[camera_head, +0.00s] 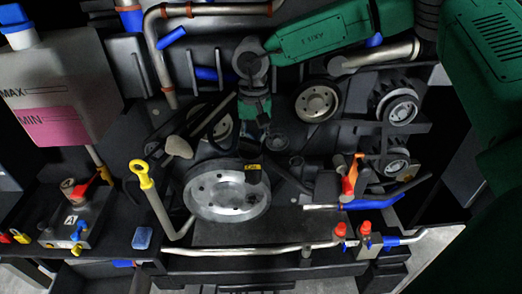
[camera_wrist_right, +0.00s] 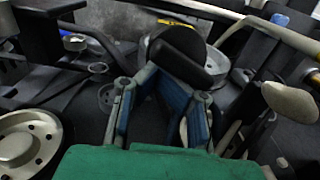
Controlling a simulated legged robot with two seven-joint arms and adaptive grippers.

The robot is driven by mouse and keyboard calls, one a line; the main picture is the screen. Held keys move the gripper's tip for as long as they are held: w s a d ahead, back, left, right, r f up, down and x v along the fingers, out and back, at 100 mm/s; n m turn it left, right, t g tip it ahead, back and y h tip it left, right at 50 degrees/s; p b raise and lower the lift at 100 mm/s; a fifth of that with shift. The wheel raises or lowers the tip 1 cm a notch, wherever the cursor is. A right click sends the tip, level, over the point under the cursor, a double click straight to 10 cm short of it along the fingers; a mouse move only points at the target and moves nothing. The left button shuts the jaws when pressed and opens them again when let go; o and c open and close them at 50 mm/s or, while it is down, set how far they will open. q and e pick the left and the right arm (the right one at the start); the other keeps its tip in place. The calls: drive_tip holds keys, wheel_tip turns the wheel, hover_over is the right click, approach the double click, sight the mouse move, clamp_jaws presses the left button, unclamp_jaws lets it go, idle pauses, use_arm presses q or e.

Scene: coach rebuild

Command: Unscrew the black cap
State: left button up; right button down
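The black cap (camera_head: 256,178) has a yellow label and sits over the upper right part of a large grey pulley. In the right wrist view a dark rounded part, apparently this cap (camera_wrist_right: 178,45), lies beyond the fingers. The finger ends overlap dark parts, so contact is hard to judge. My left gripper is out of view.
The large pulley (camera_head: 215,195) lies below the cap. Smaller pulleys (camera_head: 317,101) stand to the right. A yellow-ringed dipstick (camera_head: 147,180) rises at left. A white tank (camera_head: 55,85) stands far left. A metal pipe (camera_head: 265,249) crosses the front. Hoses and brackets crowd the gripper.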

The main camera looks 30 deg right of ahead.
drive_tip(key=shift+s+a+f+n, duration=0.1)
drive_tip(key=shift+a+f+n, duration=0.05)
drive_tip(key=shift+n, duration=0.15)
drive_tip(key=n, duration=0.5)
drive_tip(key=shift+w+a+n, duration=0.2)
drive_tip(key=shift+w+n, duration=0.2)
drive_tip(key=c, duration=1.6)
unclamp_jaws()
drive_tip(key=shift+d+r, duration=0.1)
drive_tip(key=shift+r, duration=0.1)
drive_tip(key=o, duration=0.5)
drive_tip(key=shift+r, duration=0.1)
wheel_tip(320, 180, up, 10)
